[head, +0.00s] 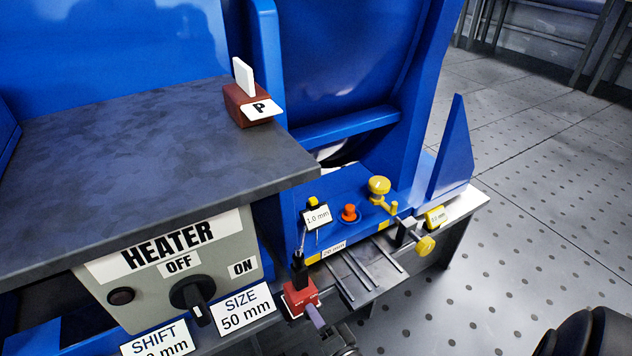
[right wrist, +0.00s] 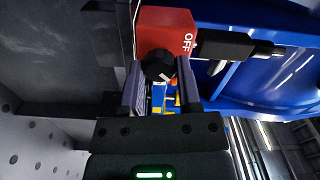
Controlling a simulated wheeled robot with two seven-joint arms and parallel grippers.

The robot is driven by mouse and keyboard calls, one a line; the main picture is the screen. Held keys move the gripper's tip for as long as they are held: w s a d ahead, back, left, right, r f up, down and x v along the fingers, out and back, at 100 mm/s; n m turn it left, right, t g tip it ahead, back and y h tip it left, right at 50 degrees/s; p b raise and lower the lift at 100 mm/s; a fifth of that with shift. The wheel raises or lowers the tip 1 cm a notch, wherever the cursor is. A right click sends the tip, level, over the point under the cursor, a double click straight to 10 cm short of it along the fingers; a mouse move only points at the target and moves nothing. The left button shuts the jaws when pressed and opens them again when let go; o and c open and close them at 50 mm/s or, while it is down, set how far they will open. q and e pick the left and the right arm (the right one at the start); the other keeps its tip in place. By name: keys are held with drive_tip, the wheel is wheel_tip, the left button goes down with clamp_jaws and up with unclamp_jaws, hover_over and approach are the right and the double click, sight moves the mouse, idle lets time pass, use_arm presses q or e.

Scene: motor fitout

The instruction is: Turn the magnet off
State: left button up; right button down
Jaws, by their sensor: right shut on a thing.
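The magnet switch is a small red box (head: 300,298) at the front of the blue machine, low in the middle of the head view. In the right wrist view the red box (right wrist: 165,28) carries an "OFF" mark at its right edge and a black round knob (right wrist: 157,66) with a white pointer line. My right gripper (head: 315,317) is at the red box, and only a purple-grey finger shows there. In the right wrist view my right gripper (right wrist: 161,88) has its two fingers on either side of the knob and is shut on it. My left gripper is not in view.
A grey heater panel (head: 138,270) with a black dial stands left of the switch, under a dark tabletop (head: 150,150). A blue block (head: 350,215) with yellow knobs and an orange button lies behind. A black rod (right wrist: 240,49) runs right from the red box.

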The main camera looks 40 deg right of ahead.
drive_tip(key=shift+c, duration=1.4)
unclamp_jaws()
drive_tip(key=shift+s, duration=0.1)
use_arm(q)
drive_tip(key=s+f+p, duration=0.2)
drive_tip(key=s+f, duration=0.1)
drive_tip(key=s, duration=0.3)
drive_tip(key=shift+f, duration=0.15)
use_arm(e)
drive_tip(key=v, duration=1)
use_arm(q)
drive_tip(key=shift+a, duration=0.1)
use_arm(e)
drive_tip(key=shift+d, duration=0.1)
